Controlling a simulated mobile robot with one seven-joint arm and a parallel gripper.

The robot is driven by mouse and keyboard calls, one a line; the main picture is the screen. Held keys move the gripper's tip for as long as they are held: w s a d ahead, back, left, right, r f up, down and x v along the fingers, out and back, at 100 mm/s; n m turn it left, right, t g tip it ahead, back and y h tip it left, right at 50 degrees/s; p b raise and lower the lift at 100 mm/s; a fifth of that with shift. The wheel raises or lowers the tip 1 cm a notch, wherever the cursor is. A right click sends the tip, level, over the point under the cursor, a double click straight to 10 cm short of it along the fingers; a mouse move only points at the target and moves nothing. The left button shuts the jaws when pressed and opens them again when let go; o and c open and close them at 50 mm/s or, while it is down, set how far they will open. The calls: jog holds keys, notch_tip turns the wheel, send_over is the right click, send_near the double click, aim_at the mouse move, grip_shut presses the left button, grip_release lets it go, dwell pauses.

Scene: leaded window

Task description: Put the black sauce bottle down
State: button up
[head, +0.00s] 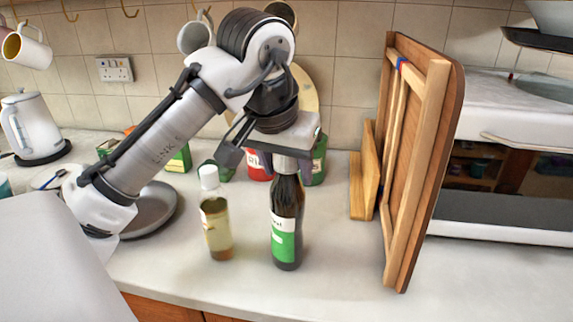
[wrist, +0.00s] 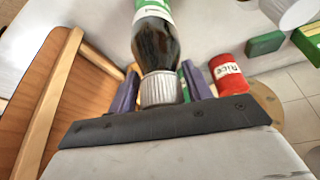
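The black sauce bottle (head: 287,225) stands upright, dark with a green and white label, toward the front of the counter. Its base appears to rest on the counter. My gripper (head: 290,165) points straight down over its top, one finger on each side of the cap. In the wrist view the silver ribbed cap (wrist: 161,89) lies between my two dark fingers (wrist: 160,85). A narrow gap shows between the cap and the right finger, so the fingers look slightly open around it. The finger contact is partly hidden in the head view.
A clear bottle (head: 216,220) with a white cap stands close on the left. Wooden boards (head: 418,170) lean upright on the right. A red rice tin (wrist: 229,76) and green containers stand behind. A grey pan (head: 150,212) lies left. The front counter is clear.

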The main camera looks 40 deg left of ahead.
jog(key=shift+o, duration=0.9)
jog(key=shift+r, duration=0.2)
jog(key=v, duration=1.2)
